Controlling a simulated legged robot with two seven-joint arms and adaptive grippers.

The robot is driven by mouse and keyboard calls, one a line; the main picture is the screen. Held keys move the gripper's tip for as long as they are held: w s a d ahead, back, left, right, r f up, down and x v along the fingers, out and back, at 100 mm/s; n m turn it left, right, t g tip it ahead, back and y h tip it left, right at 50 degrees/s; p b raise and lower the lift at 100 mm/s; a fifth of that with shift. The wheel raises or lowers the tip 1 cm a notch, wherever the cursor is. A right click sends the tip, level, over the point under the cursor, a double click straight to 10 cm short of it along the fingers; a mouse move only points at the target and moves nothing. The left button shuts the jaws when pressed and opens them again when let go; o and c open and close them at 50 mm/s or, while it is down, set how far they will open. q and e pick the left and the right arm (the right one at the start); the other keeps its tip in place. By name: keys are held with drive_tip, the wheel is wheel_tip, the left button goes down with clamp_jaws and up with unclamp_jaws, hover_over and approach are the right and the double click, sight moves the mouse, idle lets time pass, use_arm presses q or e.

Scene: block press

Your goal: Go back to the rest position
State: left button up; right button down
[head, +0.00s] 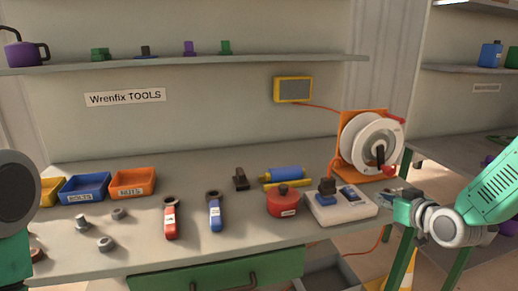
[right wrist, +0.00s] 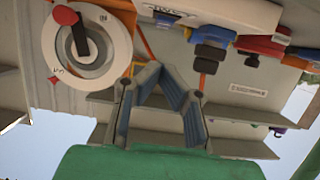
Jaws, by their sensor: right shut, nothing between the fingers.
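My right gripper (head: 403,205) is at the right front corner of the workbench (head: 110,262), just right of the white block with switches. It is shut and empty. In the right wrist view its two fingers (right wrist: 161,76) come together at the tips with nothing between them. My left arm shows only in part at the left edge of the head view, and its gripper is not in view.
The white switch block (head: 340,206), a red round pot (head: 284,201) and a white cable reel (head: 370,142) on an orange stand are near my right gripper. Two wrenches, loose bolts and orange and blue bins (head: 84,187) lie further left. A shelf (head: 200,61) runs above.

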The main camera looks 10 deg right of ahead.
drive_tip(key=s+a+f+g, duration=0.4)
drive_tip(key=s+a+f, duration=0.2)
drive_tip(key=s+f, duration=0.25)
drive_tip(key=s+a+f+g, duration=0.3)
drive_tip(key=s+a+f, duration=0.3)
drive_tip(key=f, duration=0.4)
drive_tip(key=s+a+f+g, duration=0.1)
drive_tip(key=s+f+g, duration=0.2)
drive_tip(key=s, duration=0.9)
drive_tip(key=s+a+f+g+h, duration=0.1)
drive_tip(key=s+f+g, duration=0.2)
drive_tip(key=s, duration=0.8)
drive_tip(key=shift+s+a+f+g, duration=0.35)
drive_tip(key=shift+f+g, duration=0.05)
drive_tip(key=shift+f, duration=0.55)
drive_tip(key=shift+w, duration=0.15)
